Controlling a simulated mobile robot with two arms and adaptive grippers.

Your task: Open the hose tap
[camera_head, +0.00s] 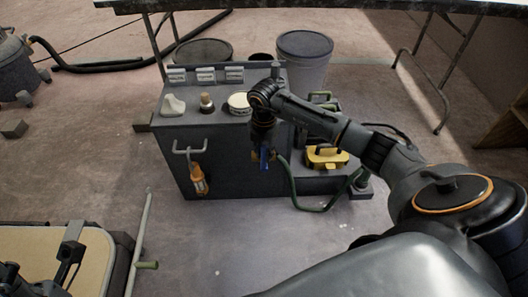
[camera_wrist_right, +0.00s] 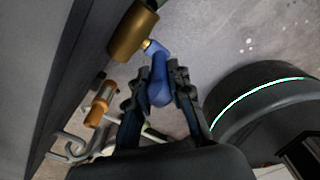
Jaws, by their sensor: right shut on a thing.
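The hose tap has a brass body (camera_wrist_right: 133,32) and a blue handle (camera_wrist_right: 158,85) in the right wrist view. In the head view the blue handle (camera_head: 264,158) shows at the front of a grey cabinet (camera_head: 225,165). My right gripper (camera_wrist_right: 160,80) is shut on the blue handle, one finger on each side. In the head view my right gripper (camera_head: 263,150) points down and hides most of the tap.
An orange-handled tool (camera_head: 199,180) hangs from a hook (camera_head: 189,147) left of the tap. Small items and a white round lid (camera_head: 239,103) stand on the cabinet top. A yellow thing (camera_head: 326,156) sits on the right. The floor in front is mostly clear.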

